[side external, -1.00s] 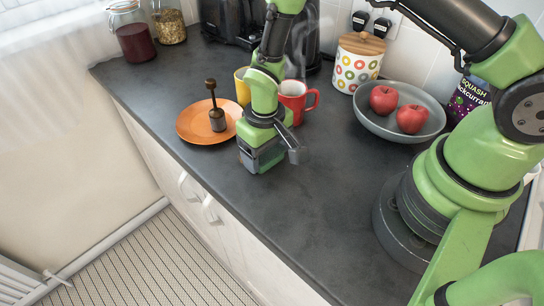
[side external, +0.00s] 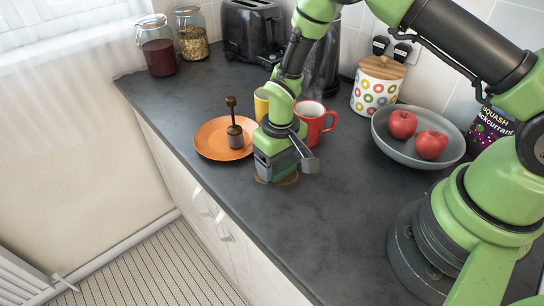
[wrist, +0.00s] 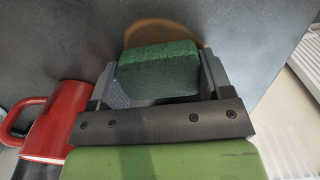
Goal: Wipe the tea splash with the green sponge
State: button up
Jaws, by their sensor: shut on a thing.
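My gripper (side external: 277,168) is shut on the green sponge (wrist: 158,70) and points down at the dark counter. In the wrist view the sponge sits between the two jaws. In the side view only a little of its green shows between the fingers. The tea splash (wrist: 165,28) is a brown-orange patch on the counter, partly hidden behind the sponge in the wrist view. In the side view its brown edge (side external: 291,180) shows around the foot of the gripper. The sponge is low over the splash; I cannot tell for sure whether it touches.
An orange plate (side external: 215,146) with a dark-handled tool (side external: 234,130) lies to the left. A red mug (side external: 316,122) and a yellow mug (side external: 261,103) stand close behind. A grey bowl of apples (side external: 392,149) is to the right. The counter in front is clear.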

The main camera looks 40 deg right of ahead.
aim_at(298, 185)
jog(key=shift+s+r, duration=0.1)
jog(key=shift+s, duration=2.6)
notch_tip(298, 185, up, 8)
jog(key=shift+w, duration=0.1)
jog(key=shift+w, duration=0.1)
